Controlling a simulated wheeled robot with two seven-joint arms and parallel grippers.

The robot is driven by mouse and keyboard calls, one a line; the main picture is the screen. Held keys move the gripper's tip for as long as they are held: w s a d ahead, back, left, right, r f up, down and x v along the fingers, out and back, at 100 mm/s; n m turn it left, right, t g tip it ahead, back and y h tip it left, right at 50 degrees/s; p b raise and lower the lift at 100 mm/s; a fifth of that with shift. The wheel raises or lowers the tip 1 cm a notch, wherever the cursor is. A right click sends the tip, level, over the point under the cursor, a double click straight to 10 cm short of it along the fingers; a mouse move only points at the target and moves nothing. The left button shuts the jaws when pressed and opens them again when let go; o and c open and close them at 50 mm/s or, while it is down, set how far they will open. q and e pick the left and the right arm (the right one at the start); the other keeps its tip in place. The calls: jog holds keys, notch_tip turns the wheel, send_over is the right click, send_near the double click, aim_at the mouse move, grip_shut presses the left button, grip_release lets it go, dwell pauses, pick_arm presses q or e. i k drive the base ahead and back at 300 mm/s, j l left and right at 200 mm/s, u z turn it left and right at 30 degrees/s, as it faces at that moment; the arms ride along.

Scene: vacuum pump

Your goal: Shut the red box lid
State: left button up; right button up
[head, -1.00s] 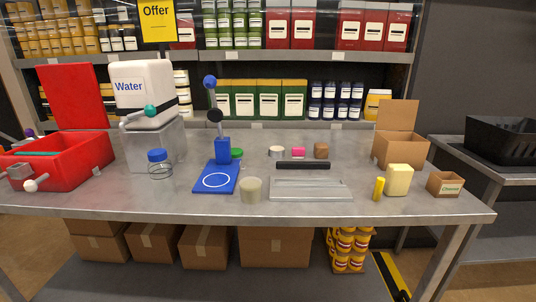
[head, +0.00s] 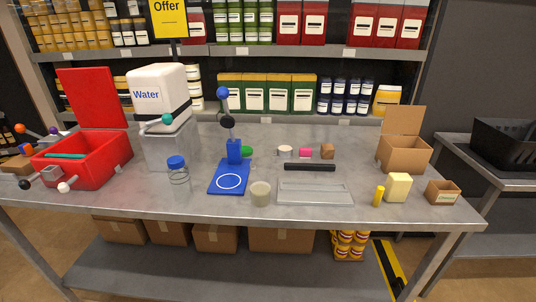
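The red box (head: 95,168) stands at the left end of the metal table. Its red lid (head: 92,98) is open and stands up behind the box, leaning slightly back. A long teal item (head: 65,156) shows inside the box. A small grey bracket (head: 52,168) is at the box's front left. Neither of my grippers is in view.
Knobs in orange (head: 20,128), black (head: 24,184) and white (head: 64,187) show around the box's left side. A water dispenser (head: 160,95) on a grey block stands close to its right. A lidded jar (head: 178,175) and blue stand (head: 230,178) are further right.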

aim_at(92, 93)
jog(key=u, duration=1.4)
jog(key=i+j+z, duration=0.1)
jog(key=i+j, duration=0.35)
jog(key=j, duration=0.2)
jog(key=i+j+z, duration=0.15)
jog(key=i+j, duration=0.3)
jog(key=j, duration=0.25)
jog(key=i+j+z, duration=0.15)
jog(key=j, duration=0.2)
jog(key=i+j, duration=0.25)
jog(key=i+j+z, duration=0.15)
jog(key=j, duration=0.35)
